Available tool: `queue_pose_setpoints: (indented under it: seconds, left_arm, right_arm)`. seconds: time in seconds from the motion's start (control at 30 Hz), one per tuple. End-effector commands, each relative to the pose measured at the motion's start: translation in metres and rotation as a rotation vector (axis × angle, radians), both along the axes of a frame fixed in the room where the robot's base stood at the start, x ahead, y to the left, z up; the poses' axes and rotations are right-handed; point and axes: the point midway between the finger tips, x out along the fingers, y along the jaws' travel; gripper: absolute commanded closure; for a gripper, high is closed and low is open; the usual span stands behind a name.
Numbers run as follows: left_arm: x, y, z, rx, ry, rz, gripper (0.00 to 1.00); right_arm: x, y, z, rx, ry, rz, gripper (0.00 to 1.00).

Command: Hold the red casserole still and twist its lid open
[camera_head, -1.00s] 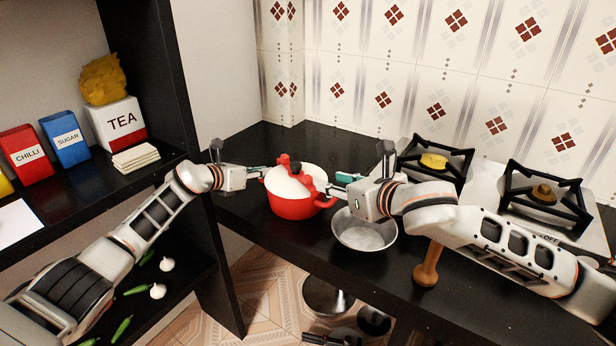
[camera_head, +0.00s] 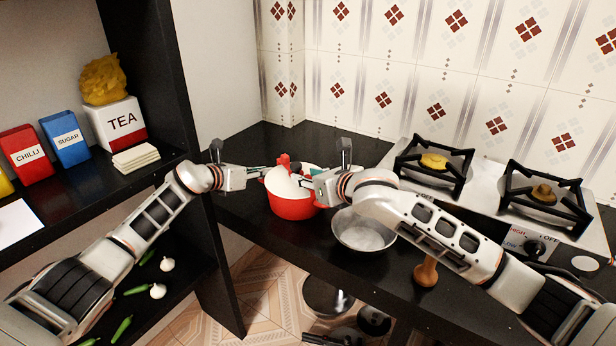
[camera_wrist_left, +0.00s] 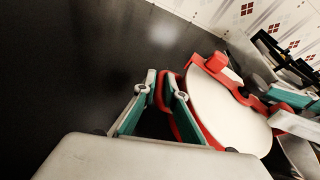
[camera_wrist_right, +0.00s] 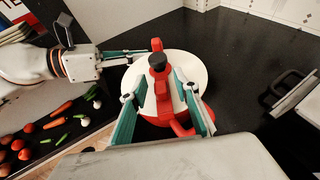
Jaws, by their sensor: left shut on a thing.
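The red casserole (camera_head: 290,206) stands on the black counter, with a white lid (camera_head: 287,187) on it. The lid has a raised red bar and dark knob (camera_wrist_right: 158,63) across its top. My left gripper (camera_wrist_left: 163,80) is shut on the red side handle (camera_wrist_left: 166,103) of the casserole. My right gripper (camera_wrist_right: 160,92) is open above the lid, its fingers on either side of the red bar with gaps visible. In the head view my right gripper and arm hide the casserole's right side.
A metal bowl (camera_head: 363,231) sits right of the casserole, under my right arm. A stove (camera_head: 480,196) with black burner grates is further right. A shelf at left holds a TEA box (camera_head: 122,124) and tins. The counter behind the casserole is clear.

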Motion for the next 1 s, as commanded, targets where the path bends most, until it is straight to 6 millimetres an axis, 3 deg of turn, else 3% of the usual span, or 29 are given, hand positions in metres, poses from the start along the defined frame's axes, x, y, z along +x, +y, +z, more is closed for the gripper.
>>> queue_pose_setpoints:
  seconds: [0.27, 0.4, 0.67, 1.0]
  left_arm:
    - [0.0002, 0.0005, 0.0001, 0.000, 0.000, 0.001, 1.00]
    - [0.0002, 0.0005, 0.0001, 0.000, 0.000, 0.001, 1.00]
    - [0.0002, 0.0005, 0.0001, 0.000, 0.000, 0.001, 1.00]
    - [0.0000, -0.0003, 0.0002, 0.000, 0.000, 0.000, 1.00]
  right_arm:
    - [0.0016, 0.0005, -0.0005, 0.000, 0.000, 0.000, 0.69]
    - [0.0014, 0.0004, -0.0005, 0.000, 0.000, 0.000, 1.00]
    - [0.0020, 0.0003, 0.0001, -0.003, -0.003, 0.012, 1.00]
    - [0.0055, -0.0037, -0.0004, -0.007, -0.001, 0.160, 1.00]
